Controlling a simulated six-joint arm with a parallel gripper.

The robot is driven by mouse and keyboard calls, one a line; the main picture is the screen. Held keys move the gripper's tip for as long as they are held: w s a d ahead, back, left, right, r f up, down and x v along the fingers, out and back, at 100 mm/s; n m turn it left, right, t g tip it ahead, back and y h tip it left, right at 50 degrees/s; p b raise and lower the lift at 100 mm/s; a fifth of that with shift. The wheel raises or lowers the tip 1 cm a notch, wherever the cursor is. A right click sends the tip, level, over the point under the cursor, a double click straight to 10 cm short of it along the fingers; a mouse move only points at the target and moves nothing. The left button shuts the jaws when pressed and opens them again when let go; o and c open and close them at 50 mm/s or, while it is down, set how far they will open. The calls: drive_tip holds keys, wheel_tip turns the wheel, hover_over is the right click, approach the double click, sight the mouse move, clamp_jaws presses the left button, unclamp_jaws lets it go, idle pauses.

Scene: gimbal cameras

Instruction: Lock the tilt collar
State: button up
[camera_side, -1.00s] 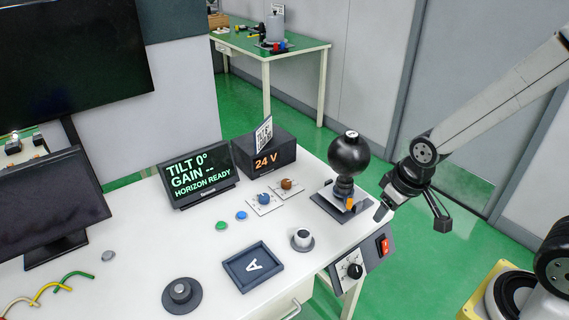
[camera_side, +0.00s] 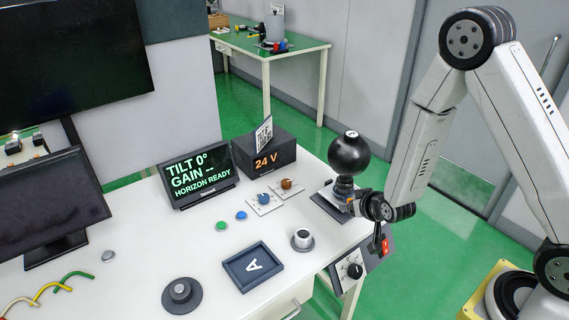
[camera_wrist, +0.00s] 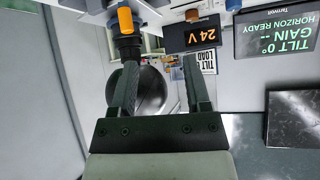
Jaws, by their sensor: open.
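The black ball-shaped gimbal camera (camera_side: 350,153) sits upright on a dark neck and collar at the right end of the white bench. An orange lever (camera_wrist: 125,20) sticks out of the collar in the wrist view. In the side view, my gripper (camera_side: 362,205) is beside the collar and hides part of it. In the wrist view, my gripper (camera_wrist: 160,70) is open with nothing between its fingers. Its left finger overlaps the black ball (camera_wrist: 150,90) and points near the lever; contact cannot be told. The wrist picture looks upside down.
The display (camera_side: 198,175) reads TILT 0°, GAIN --, HORIZON READY. A 24 V box (camera_side: 265,158) stands behind the knobs. A tray marked A (camera_side: 253,266) and a white knob (camera_side: 302,238) lie in front. A red switch (camera_side: 385,246) sits on the front panel under my gripper.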

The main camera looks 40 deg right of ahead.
sight(348, 200)
drive_tip(key=shift+s+d+f+m+t+h, duration=0.2)
drive_tip(key=shift+d+f+m+t+h, duration=0.1)
drive_tip(key=shift+d+f+t+h, duration=0.6)
drive_tip(key=shift+s+d+f+m+t+h, duration=0.15)
drive_tip(key=shift+d+f+m+t+h, duration=0.15)
drive_tip(key=shift+d+f+t+h, duration=0.45)
drive_tip(key=shift+w+d+f+g, duration=0.15)
drive_tip(key=shift+f+g, duration=0.1)
drive_tip(key=shift+f, duration=0.15)
drive_tip(key=shift+y, duration=0.35)
drive_tip(key=shift+x, duration=3.7)
clamp_jaws()
